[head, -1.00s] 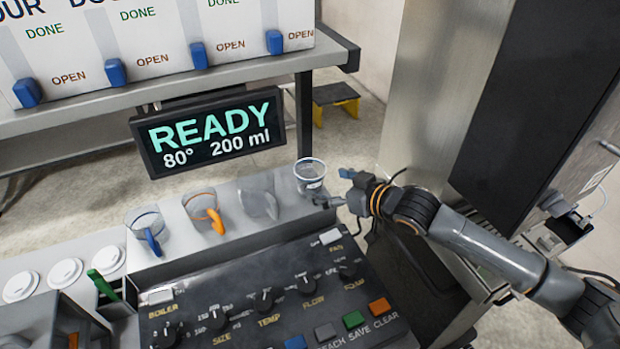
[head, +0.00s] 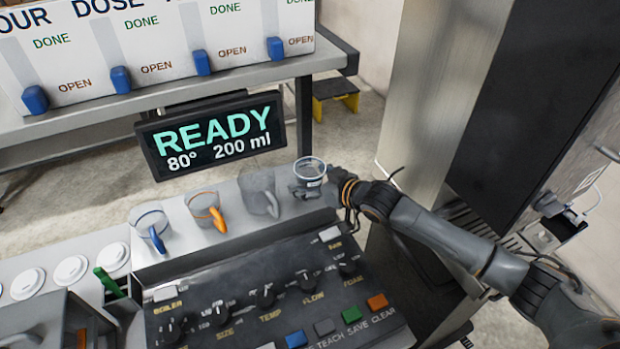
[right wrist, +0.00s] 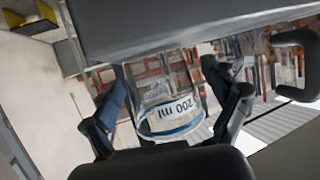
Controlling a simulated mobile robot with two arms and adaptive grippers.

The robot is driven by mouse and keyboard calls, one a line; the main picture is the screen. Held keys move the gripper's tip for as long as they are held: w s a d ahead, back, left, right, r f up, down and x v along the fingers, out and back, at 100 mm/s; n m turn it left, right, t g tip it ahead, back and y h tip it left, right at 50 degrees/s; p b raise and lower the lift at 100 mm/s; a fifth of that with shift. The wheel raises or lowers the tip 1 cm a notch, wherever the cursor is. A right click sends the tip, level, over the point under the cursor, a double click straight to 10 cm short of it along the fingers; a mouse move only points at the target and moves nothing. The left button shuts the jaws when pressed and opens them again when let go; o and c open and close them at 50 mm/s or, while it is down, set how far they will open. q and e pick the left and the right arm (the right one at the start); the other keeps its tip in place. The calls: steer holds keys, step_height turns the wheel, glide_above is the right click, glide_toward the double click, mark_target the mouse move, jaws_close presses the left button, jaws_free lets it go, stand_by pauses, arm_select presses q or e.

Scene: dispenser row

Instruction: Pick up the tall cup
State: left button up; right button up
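A clear, handleless cup (head: 309,168) with a blue ring at its rim stands at the right end of the light counter strip. My right gripper (head: 312,188) is at this cup, with its fingers reaching around it from the right. In the right wrist view the cup (right wrist: 172,112), marked "200 ml", lies between the two spread fingers. The fingers are close to its sides, and a slim gap seems to show on the left. My left gripper is not in view.
Left of the cup stand a clear-grey cup (head: 259,192), an orange-handled cup (head: 204,207) and a blue-handled cup (head: 150,226). A READY display (head: 213,135) rises behind them. A control panel (head: 260,295) with knobs lies in front. A steel cabinet (head: 430,85) stands right.

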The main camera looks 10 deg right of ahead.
steer(key=c, duration=1)
